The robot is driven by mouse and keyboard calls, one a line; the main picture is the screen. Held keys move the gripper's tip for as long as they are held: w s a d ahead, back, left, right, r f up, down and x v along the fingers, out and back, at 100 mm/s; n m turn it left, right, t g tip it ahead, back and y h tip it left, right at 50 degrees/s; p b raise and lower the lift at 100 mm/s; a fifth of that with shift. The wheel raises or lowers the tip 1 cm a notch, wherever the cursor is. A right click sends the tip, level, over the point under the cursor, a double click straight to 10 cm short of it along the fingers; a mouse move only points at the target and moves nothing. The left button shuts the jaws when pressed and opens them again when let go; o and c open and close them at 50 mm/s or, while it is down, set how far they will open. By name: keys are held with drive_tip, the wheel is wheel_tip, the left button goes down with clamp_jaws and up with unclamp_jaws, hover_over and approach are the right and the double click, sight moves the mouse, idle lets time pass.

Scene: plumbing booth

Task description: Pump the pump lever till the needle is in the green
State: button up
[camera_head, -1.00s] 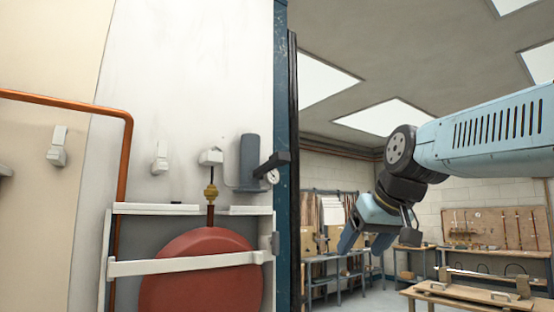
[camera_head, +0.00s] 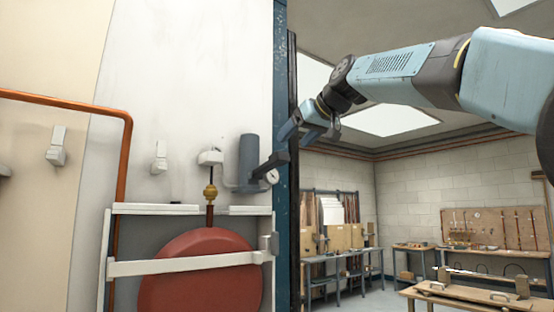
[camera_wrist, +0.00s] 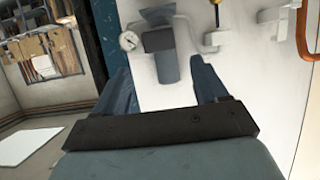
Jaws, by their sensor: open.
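The pump is a grey-blue cylinder (camera_head: 249,158) on the white wall panel, with a dark lever (camera_head: 270,166) sticking out to the right. A small round white gauge (camera_head: 272,176) sits by the lever; its needle is too small to read. In the wrist view the gauge (camera_wrist: 128,41), the dark lever end (camera_wrist: 158,39) and the pump cylinder (camera_wrist: 167,68) show upside down. My gripper (camera_head: 296,132) is above and to the right of the lever, apart from it. In the wrist view my gripper (camera_wrist: 160,80) is open and empty, with the pump beyond and between its fingers.
A red round tank (camera_head: 200,270) with a white strap stands below the pump. A copper pipe (camera_head: 125,160) runs down at the left. A blue post (camera_head: 282,230) edges the panel. Workbenches (camera_head: 340,262) stand far behind. White hooks (camera_head: 160,157) are on the wall.

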sight(277, 158)
drive_tip(key=x, duration=1)
drive_tip(key=shift+w+a+f, duration=0.15)
drive_tip(key=shift+w+f, duration=0.05)
drive_tip(key=shift+c, duration=0.2)
clamp_jaws()
